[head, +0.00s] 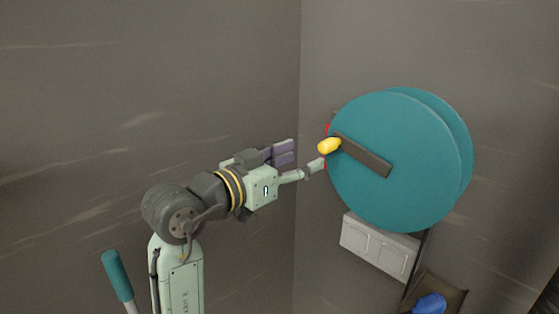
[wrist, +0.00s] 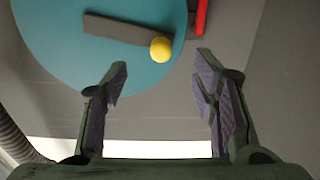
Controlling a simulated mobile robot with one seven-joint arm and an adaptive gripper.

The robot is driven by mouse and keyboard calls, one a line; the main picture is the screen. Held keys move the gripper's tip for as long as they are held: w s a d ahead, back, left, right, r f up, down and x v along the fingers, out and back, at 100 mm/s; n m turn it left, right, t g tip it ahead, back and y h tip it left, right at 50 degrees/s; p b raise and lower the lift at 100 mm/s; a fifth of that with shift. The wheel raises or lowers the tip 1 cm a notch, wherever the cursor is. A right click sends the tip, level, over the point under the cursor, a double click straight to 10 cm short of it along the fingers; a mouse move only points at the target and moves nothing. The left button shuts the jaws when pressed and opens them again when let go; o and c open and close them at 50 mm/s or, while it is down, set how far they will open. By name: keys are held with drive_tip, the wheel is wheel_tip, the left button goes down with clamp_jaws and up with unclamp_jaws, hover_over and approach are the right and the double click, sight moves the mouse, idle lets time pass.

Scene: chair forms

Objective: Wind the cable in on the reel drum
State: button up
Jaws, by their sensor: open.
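The reel drum (head: 400,190) is a large teal disc pair mounted at the wall on the right; it also shows in the wrist view (wrist: 90,60). A dark crank arm (head: 365,157) runs across its face, with a yellow knob (head: 329,146) at its upper left end. In the wrist view the knob (wrist: 160,48) sits beyond and between my fingertips, apart from them. My gripper (head: 303,160) is open and empty, just left of the knob. A dark strip (head: 417,255), possibly the cable, hangs below the drum.
A red bar (wrist: 201,16) shows beside the drum, close to the knob. A grey panelled box (head: 376,247) is on the wall below the drum. A blue object (head: 429,303) sits on a brown piece lower right. A teal-handled lever (head: 117,275) stands lower left. The left wall is bare.

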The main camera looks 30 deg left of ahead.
sight(322, 148)
drive_tip(key=p+x, duration=0.1)
drive_tip(key=x, duration=0.8)
drive_tip(key=c, duration=1.1)
drive_tip(key=shift+o, duration=0.2)
drive_tip(key=o, duration=0.5)
drive_tip(key=shift+a, duration=0.1)
wheel_tip(322, 148, down, 5)
drive_tip(key=b, duration=0.4)
drive_tip(key=shift+r, duration=0.1)
